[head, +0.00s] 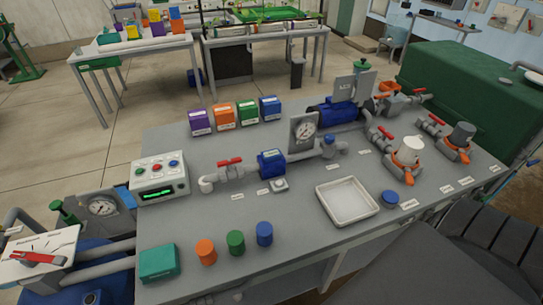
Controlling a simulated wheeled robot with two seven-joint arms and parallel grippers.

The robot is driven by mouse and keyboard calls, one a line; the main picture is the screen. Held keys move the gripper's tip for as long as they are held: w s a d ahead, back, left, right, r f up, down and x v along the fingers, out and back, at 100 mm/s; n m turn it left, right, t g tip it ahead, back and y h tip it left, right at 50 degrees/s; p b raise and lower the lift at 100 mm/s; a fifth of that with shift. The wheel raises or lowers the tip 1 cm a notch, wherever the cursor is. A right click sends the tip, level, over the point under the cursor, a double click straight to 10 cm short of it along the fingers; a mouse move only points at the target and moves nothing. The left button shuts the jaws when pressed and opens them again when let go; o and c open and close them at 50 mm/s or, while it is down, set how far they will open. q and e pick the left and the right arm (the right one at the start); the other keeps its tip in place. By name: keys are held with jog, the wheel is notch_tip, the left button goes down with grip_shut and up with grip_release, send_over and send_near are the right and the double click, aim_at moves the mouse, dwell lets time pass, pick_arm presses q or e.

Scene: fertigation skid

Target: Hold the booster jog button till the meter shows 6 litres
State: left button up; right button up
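A white control box (159,179) stands at the left of the grey bench, with a row of small coloured buttons on top and a lit green display (157,192) on its front. The display's digits are too small to read. A small pale square box with a round top (279,184), button-like, sits on the bench in front of a blue pump (271,162). A round gauge (305,131) stands on a grey plate behind it. Labels are too small to read, so I cannot tell which button is the booster jog. Neither gripper is in view.
A white tray (346,201), a blue round cap (390,197), a teal box (159,262) and orange, green and blue cylinders (236,242) stand at the front. Pipes with red-handled valves (230,162) and coloured boxes (224,116) lie behind. Bench between box and cylinders is clear.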

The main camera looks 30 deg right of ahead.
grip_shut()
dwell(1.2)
